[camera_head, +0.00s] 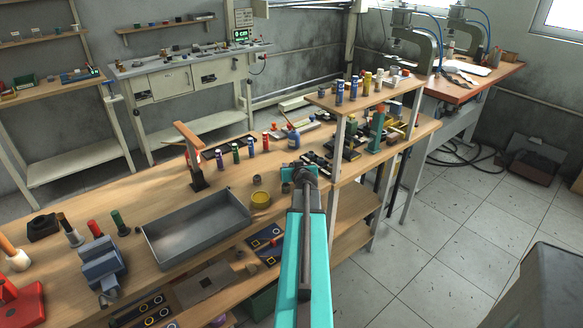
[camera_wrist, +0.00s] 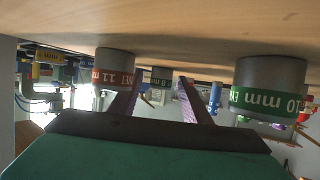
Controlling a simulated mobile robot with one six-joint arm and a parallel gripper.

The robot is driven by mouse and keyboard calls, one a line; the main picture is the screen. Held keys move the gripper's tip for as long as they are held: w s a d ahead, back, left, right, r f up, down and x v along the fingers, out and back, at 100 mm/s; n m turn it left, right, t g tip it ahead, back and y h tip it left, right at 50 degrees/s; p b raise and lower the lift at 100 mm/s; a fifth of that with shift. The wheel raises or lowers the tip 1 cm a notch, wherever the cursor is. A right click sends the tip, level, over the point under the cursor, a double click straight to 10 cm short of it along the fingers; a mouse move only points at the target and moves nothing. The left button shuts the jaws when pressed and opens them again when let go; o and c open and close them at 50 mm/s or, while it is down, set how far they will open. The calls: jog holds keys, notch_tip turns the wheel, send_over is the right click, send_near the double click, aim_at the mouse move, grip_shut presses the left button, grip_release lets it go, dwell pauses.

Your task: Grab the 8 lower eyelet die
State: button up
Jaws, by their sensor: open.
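The wrist view is upside down, with the wooden surface along the top. A small grey cylindrical die with a dark green band (camera_wrist: 159,78) stands on it between my fingers in the picture, beyond their tips; its label seems to read 8, but is small. My gripper (camera_wrist: 157,88) is open and empty, and it also shows in the head view (camera_head: 300,174) over the bench. Nearer dies flank it: one with a red 11 mm band (camera_wrist: 113,73) at left and one with a green 10 mm band (camera_wrist: 268,88) at right. I cannot tell these dies apart in the head view.
The wooden bench (camera_head: 225,181) holds a grey metal tray (camera_head: 196,229), a yellow tin (camera_head: 261,199) and a row of small bottles (camera_head: 236,153) near my gripper. A raised shelf (camera_head: 372,99) on posts stands to the right. Black tooling (camera_head: 318,160) sits behind my gripper.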

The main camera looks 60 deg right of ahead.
jog(key=shift+w, duration=0.1)
dwell(0.3)
grip_shut()
jog(key=shift+r, duration=0.15)
notch_tip(320, 180, up, 10)
jog(key=shift+b, duration=0.35)
dwell(0.7)
